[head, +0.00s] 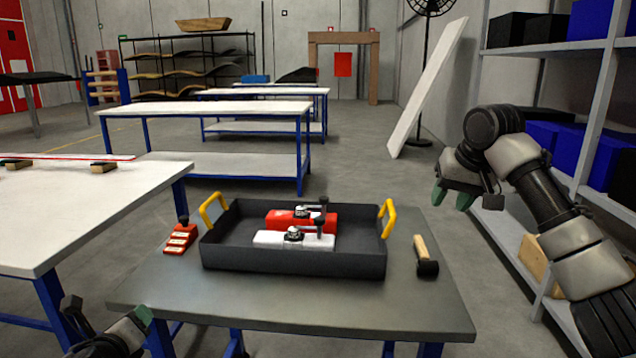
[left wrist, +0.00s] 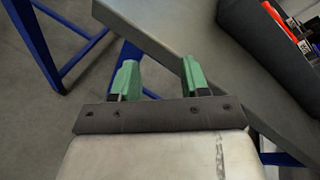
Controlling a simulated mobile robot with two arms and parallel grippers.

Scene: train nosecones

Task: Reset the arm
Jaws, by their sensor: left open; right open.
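My left gripper (head: 143,318) is low at the front left corner of the grey table, mostly cut off by the frame in the head view. In the left wrist view its green fingers (left wrist: 158,78) are apart with nothing between them, near the table edge. My right gripper (head: 453,196) is raised to the right of the table, beside the shelf. Its green fingertips are apart and it holds nothing.
The grey table (head: 290,315) carries a dark tray (head: 290,262) with yellow handles, holding a red block (head: 285,219) and a white block (head: 275,240) with fittings. A shelf (head: 590,110) stands right; a white table (head: 80,205) left.

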